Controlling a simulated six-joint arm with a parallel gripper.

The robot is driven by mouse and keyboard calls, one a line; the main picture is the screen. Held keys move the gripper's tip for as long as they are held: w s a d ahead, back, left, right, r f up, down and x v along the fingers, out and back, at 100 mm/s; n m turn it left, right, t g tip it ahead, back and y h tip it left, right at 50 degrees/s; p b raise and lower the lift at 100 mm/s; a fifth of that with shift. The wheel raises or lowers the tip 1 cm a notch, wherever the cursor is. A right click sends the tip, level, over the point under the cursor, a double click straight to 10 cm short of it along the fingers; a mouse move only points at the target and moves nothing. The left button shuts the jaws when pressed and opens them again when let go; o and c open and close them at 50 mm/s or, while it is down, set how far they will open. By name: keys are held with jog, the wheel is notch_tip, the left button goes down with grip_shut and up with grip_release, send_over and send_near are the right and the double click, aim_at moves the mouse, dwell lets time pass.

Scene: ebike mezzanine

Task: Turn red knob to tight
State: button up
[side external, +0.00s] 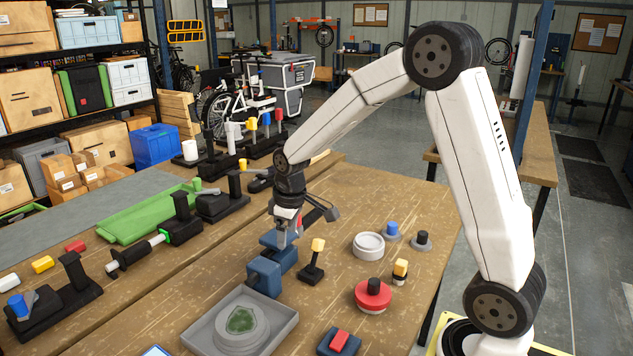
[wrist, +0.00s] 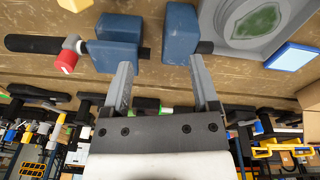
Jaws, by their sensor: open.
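A red knob (wrist: 66,61) with a grey stub sits on a black rod at the upper left of the wrist view. The rod runs into two blue blocks, one left (wrist: 117,42) and one right (wrist: 181,32). In the side view the blue blocks (side external: 264,276) stand on the wooden table, and a bit of red (side external: 298,221) shows beside my gripper. My gripper (wrist: 160,70) is open and empty. Its fingers point toward the blue blocks, and the knob lies to the left of them, outside the jaws. I see no tight mark.
A grey tray (side external: 288,321) with a green emblem part stands in front. A yellow-topped black piece (side external: 312,262), a red disc (side external: 366,300) and a white round dish (side external: 368,246) stand to the right. Black fixtures (side external: 222,205) and a green tray (side external: 135,216) lie to the left.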

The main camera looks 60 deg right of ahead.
jog(key=shift+n+g, duration=0.3)
jog(key=shift+n, duration=0.4)
jog(key=w+d, duration=0.1)
jog(key=d, duration=0.1)
jog(key=w+d, duration=0.4)
jog(key=d, duration=0.1)
jog(key=shift+w+r, duration=0.25)
jog(key=shift+r, duration=0.05)
jog(key=shift+n+g, duration=0.4)
jog(key=shift+n, duration=0.4)
jog(key=w+d, duration=0.1)
jog(key=d, duration=0.1)
jog(key=w+d, duration=0.1)
jog(key=d, duration=0.2)
jog(key=w+d, duration=0.1)
jog(key=d, duration=0.1)
jog(key=shift+d+r, duration=0.1)
jog(key=shift+d, duration=0.15)
jog(key=shift+w+d, duration=0.1)
jog(key=shift+d, duration=0.4)
jog(key=shift+f, duration=3.9)
jog(key=shift+c, duration=0.2)
grip_shut()
